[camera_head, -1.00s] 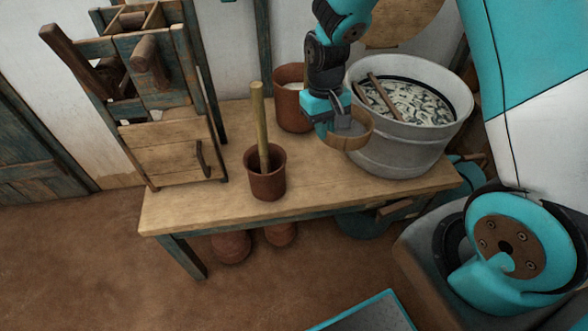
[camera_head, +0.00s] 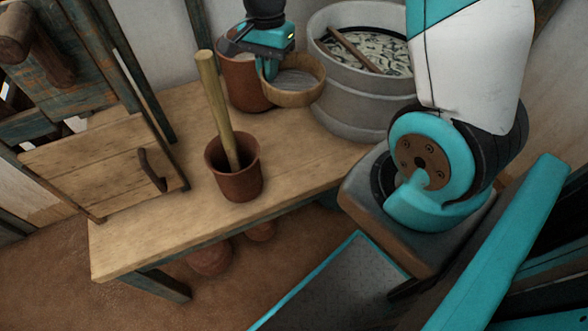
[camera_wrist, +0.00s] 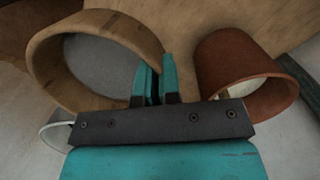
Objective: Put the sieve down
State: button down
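The sieve (camera_head: 294,98) has a round pale wooden rim and a grey mesh. In the head view it is between a terracotta pot and a large grey tub, over the far part of the table (camera_head: 180,210). My gripper (camera_head: 268,70) is shut on the left side of its rim. In the wrist view the rim (camera_wrist: 115,27) runs between the fingers of my gripper (camera_wrist: 156,80), with the mesh to the left. The sieve looks about level. I cannot tell whether its underside touches the table.
The terracotta pot (camera_head: 240,82) is close left of the sieve, the grey tub (camera_head: 355,110) close right. A smaller pot (camera_head: 236,185) with a wooden stick (camera_head: 215,105) stands nearer. A wooden frame (camera_head: 95,165) is at left. The tabletop between small pot and sieve is clear.

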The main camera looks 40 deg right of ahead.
aim_at(289, 77)
jog(key=d+m+b, duration=0.1)
jog(key=m, duration=0.1)
jog(key=s+d+f+m+b, duration=0.1)
jog(key=m, duration=0.2)
jog(key=d+f+m+b, duration=0.1)
jog(key=m+b, duration=0.1)
jog(key=m, duration=0.1)
jog(key=shift+s+f+t, duration=0.1)
jog(key=shift+s+t, duration=0.2)
jog(key=shift+s+d+m+b, duration=0.15)
jog(key=shift+m+b, duration=0.15)
jog(key=shift+m, duration=0.25)
jog(key=shift+s+d+m+b, duration=0.15)
jog(key=shift+m+b, duration=0.1)
jog(key=shift+m, duration=0.3)
jog(key=shift+d+f+m, duration=0.1)
jog(key=shift+f+m, duration=0.2)
notch_tip(289, 77, down, 19)
jog(key=b, duration=0.8)
jog(key=shift+f, duration=0.1)
jog(key=shift+f, duration=0.1)
jog(key=c, duration=1.3)
grip_release()
